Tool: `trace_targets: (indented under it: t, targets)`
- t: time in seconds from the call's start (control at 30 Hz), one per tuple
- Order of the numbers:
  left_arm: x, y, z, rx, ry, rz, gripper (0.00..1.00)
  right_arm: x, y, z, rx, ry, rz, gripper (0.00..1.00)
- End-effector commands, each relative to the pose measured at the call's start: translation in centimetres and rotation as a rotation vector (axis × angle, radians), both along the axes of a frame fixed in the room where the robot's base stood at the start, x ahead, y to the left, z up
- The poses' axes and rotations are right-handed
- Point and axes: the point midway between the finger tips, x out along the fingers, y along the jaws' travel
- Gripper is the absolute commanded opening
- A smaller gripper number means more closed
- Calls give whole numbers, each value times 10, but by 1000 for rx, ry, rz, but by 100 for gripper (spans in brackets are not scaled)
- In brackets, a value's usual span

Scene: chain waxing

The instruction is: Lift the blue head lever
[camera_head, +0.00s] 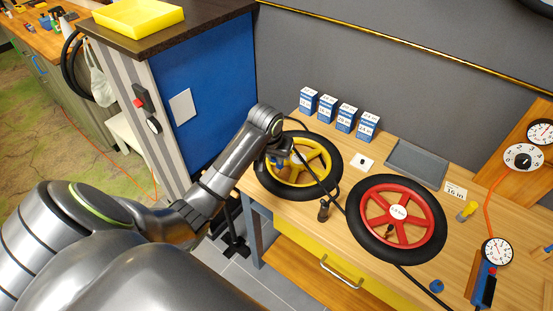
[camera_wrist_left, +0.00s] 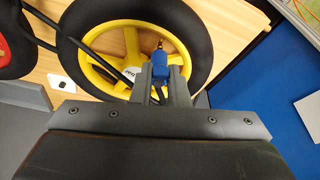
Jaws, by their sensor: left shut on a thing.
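The blue pump head (camera_wrist_left: 158,76) is between the fingers of my left gripper (camera_wrist_left: 160,88) in the left wrist view, with a brass tip showing at its far end. In the head view my left gripper (camera_head: 281,160) is over the yellow-rimmed wheel (camera_head: 316,158), which lies flat on the bench. The gripper is shut on the blue head, near the wheel's hub and spokes. Whether the head sits on the valve is unclear. My right gripper is not in view.
A black hose (camera_head: 322,187) crosses the yellow wheel. A red-rimmed wheel (camera_head: 372,209) lies to its right. Several blue-white boxes (camera_head: 326,107) and a grey tray (camera_head: 416,164) stand behind. A gauge with a blue body (camera_head: 484,281) is at the right. A blue cabinet (camera_head: 215,85) rises at the left.

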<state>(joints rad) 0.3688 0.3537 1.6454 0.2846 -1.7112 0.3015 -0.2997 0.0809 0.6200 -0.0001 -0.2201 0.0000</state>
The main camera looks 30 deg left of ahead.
Motion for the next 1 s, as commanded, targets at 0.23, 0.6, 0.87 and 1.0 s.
trace_targets:
  t: [0.23, 0.6, 0.87, 1.0]
  targets:
    - [3, 0, 4, 0, -3, 0, 7, 0, 0, 0, 0, 0, 0, 0]
    - [13, 2, 13, -1, -3, -1, 5, 0, 0, 0, 0, 0, 0, 0]
    - [14, 2, 13, -1, -1, 0, 1, 0, 0, 0, 0, 0, 0, 0]
    - [14, 2, 13, -1, 0, 0, 24, 0, 0, 0, 0, 0, 0, 0]
